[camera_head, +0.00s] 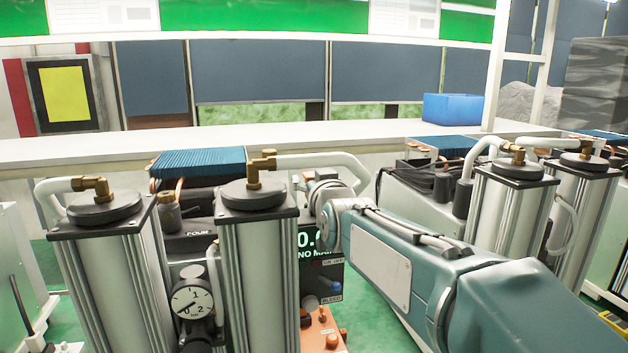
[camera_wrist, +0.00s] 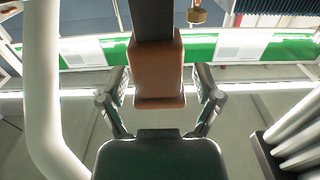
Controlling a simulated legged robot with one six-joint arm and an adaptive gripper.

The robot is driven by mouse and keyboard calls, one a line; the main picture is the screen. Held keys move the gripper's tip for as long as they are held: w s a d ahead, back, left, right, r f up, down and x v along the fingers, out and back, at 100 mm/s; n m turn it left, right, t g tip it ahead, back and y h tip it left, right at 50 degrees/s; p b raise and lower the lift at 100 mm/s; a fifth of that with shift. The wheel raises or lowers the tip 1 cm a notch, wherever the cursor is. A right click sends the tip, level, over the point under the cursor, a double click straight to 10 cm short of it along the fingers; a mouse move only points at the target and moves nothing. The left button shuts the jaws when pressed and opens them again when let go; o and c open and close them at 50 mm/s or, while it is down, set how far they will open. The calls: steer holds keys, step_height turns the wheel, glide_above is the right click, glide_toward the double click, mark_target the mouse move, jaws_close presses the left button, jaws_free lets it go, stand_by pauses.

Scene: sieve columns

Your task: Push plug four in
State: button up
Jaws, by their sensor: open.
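My gripper (camera_wrist: 161,80) is open in the wrist view, with one finger on each side of a brown-orange block (camera_wrist: 158,72). The block has a dark upright piece above it. I cannot tell whether this is plug four, and the fingers look apart from its sides. In the head view my arm reaches from the lower right to behind a sieve column (camera_head: 258,265), and its fingertips are hidden there. A black unit marked FOUR (camera_head: 195,229) shows between two columns. No plug can be made out for certain in the head view.
A second column (camera_head: 103,275) stands at left, with a pressure gauge (camera_head: 192,303) between the two. A lit display (camera_head: 313,245) is beside my arm. A pale hose (camera_wrist: 45,90) runs close at left in the wrist view. More columns (camera_head: 512,215) stand at right.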

steer(key=shift+c, duration=0.3)
jaws_close()
steer(key=shift+f, duration=1.85)
steer(key=shift+o, duration=0.3)
jaws_free()
steer(key=shift+s+r, duration=0.1)
steer(key=shift+s, duration=0.2)
steer(key=v, duration=1.1)
steer(key=shift+s, duration=0.2)
